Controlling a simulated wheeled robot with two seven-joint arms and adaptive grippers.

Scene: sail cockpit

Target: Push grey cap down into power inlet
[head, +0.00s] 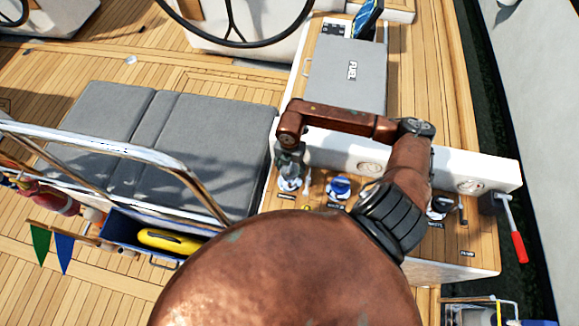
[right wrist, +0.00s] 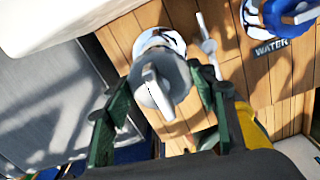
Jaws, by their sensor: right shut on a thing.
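The grey cap (right wrist: 165,84), with a raised grip fin, shows in the right wrist view between the green fingers of my right gripper (right wrist: 158,92). The gripper is shut on it. The power inlet's shiny metal ring (right wrist: 152,40) shows just beyond the cap, which covers part of it. In the head view, my right gripper (head: 289,164) points down at the leftmost fitting on the wooden ledge, and the inlet's ring (head: 288,185) shows beneath it. I cannot tell how deep the cap sits. My left gripper is not in view.
A blue cap (head: 338,187) on the fitting labelled WATER sits just to the right. Another fitting (head: 438,205) lies farther right, with a red-handled lever (head: 519,246) beyond. A white wall (head: 335,148) runs behind the fittings. A grey cushion (head: 215,150) is at left.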

